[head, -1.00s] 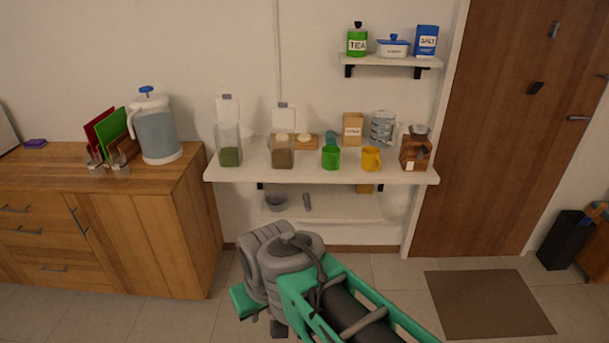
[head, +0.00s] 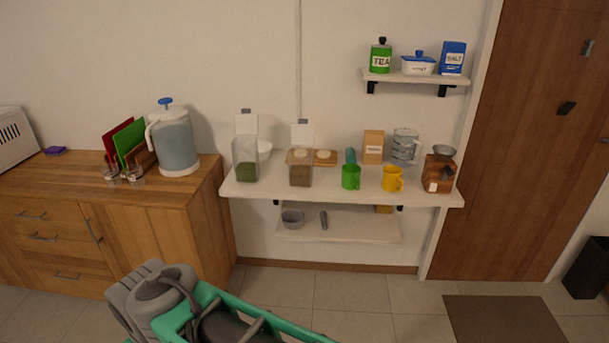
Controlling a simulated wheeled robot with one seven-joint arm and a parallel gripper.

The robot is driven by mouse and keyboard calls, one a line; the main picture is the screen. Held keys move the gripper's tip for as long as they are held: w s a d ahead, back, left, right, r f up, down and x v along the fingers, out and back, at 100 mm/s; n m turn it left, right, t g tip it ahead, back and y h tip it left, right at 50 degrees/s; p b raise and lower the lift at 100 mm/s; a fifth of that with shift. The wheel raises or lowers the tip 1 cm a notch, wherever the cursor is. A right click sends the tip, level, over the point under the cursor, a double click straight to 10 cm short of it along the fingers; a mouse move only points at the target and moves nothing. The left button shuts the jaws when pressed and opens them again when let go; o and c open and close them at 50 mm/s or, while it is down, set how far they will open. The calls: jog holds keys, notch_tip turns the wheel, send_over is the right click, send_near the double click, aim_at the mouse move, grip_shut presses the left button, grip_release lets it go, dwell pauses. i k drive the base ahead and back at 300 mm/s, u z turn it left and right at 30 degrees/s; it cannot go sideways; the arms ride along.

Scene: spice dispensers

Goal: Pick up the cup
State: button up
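Two cups stand upright on the white wall shelf (head: 330,198). The green cup (head: 350,177) is near the shelf's middle, at its front. The yellow cup (head: 392,179) is to its right, with its handle on the right side. My arm shows at the bottom left of the head view, in front of and below the shelf, well apart from both cups. My gripper's fingers are not visible in this view.
Spice dispensers (head: 246,162) (head: 300,170) stand left of the cups. A wooden grinder (head: 439,173) stands at the right end. A lower shelf (head: 340,226) holds a bowl (head: 292,218). A wooden cabinet (head: 150,232) is at left.

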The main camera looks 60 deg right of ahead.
aim_at(351, 173)
jog(key=u, duration=0.15)
jog(key=i, duration=0.7)
jog(key=z, duration=1.1)
jog(key=i, duration=0.9)
jog(key=z, duration=0.2)
